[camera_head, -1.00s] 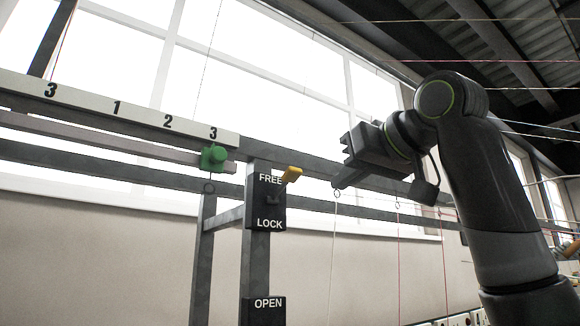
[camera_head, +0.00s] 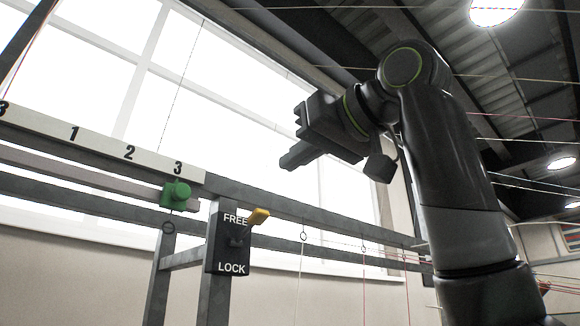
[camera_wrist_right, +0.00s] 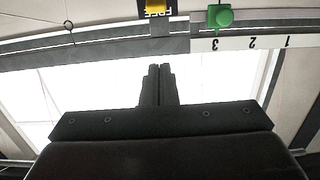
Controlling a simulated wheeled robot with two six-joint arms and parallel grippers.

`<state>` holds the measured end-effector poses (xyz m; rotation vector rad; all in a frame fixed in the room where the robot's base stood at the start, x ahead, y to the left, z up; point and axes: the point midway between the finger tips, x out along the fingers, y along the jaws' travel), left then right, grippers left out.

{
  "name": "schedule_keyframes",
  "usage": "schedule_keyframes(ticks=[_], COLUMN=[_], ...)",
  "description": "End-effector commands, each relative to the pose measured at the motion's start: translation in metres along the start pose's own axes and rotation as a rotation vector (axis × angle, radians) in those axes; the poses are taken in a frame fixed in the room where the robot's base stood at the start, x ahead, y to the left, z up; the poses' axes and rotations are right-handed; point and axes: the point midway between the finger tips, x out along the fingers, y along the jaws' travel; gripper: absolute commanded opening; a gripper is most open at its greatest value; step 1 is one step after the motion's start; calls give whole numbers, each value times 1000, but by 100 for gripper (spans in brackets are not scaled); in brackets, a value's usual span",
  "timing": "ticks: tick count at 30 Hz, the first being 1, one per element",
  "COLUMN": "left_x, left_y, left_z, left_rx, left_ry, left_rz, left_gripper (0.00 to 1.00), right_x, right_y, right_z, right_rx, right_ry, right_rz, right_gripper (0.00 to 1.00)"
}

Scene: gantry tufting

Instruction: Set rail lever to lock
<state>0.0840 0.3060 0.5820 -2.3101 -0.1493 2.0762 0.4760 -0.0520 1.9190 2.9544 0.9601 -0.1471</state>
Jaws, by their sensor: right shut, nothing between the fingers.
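The rail lever has a yellow handle (camera_head: 258,216) on a black plate (camera_head: 226,256) marked FREE at the top and LOCK at the bottom. The handle points up and to the right, at the FREE end. My right gripper (camera_head: 286,165) is shut and empty, above and to the right of the lever and apart from it. In the right wrist view the shut fingers (camera_wrist_right: 159,68) point toward the upside-down plate, where the yellow handle (camera_wrist_right: 156,7) shows at the top edge. My left gripper is out of view.
A green knob (camera_head: 176,194) sits on the rail left of the lever, below a white number strip (camera_head: 100,140). Thin threads hang through rings (camera_head: 304,236) on the beam to the right. Bright windows stand behind.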

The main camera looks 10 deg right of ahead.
Motion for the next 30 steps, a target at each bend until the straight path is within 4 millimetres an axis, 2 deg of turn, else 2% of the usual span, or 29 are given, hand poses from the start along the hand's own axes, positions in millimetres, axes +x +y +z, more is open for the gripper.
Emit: schedule_keyframes(ticks=[1, 13, 14, 19, 30], left_x=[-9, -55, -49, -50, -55], left_y=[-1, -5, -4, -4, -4], left_z=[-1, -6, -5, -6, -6], left_rx=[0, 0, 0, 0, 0], left_ry=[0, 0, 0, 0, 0], left_rz=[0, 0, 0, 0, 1], left_gripper=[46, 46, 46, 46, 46], right_x=[10, 88, 84, 78, 71], right_y=[0, 0, 0, 1, 0], right_z=[-4, -5, 2, 18, 36], right_rx=[1, 2, -1, -1, 0], right_ry=[-3, -4, 1, 1, 0], right_rz=[-2, -2, 0, 0, 0], right_gripper=[0, 0, 0, 0, 0])
